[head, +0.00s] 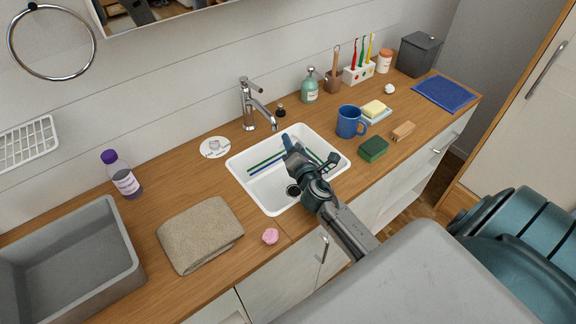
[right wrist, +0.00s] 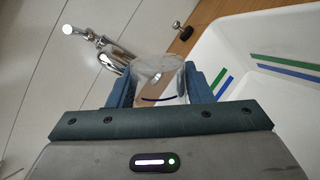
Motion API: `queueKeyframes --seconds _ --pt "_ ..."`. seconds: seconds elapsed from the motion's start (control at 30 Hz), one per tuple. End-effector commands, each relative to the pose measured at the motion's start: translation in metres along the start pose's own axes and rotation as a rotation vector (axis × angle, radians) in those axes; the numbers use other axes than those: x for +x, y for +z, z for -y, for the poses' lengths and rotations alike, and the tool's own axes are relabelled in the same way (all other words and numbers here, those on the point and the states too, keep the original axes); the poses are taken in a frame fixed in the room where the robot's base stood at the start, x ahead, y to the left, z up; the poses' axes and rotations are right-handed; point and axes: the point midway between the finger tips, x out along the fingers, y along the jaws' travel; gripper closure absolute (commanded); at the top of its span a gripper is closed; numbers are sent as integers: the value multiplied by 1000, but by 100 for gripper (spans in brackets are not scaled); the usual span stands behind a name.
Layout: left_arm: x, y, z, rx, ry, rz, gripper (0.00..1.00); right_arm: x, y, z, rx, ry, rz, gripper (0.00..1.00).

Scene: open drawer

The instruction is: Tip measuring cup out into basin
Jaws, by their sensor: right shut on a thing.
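The basin (head: 272,197) is a white sink set into the wooden counter, with green and blue strips inside it. Its white wall also shows at the right of the right wrist view (right wrist: 214,50). My right gripper (head: 291,146) is over the basin. In the right wrist view, its blue fingers are shut on the clear measuring cup (right wrist: 160,72), which has a dark blue line across it. In the head view I cannot make the cup out. I cannot tell its tilt or whether anything is in it. My left gripper is not in view.
The faucet (head: 248,106) stands behind the basin. A white dish (head: 215,154) and beige towel (head: 195,240) lie left of the basin; a pink item (head: 270,236) is in front. A blue mug (head: 348,122) and green sponge (head: 373,149) are close on the right.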

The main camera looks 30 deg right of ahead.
Motion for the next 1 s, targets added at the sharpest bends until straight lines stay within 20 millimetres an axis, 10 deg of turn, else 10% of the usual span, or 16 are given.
queueKeyframes --seconds 1.0 --pt "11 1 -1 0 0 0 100 -2 -8 -6 -213 31 37 76"
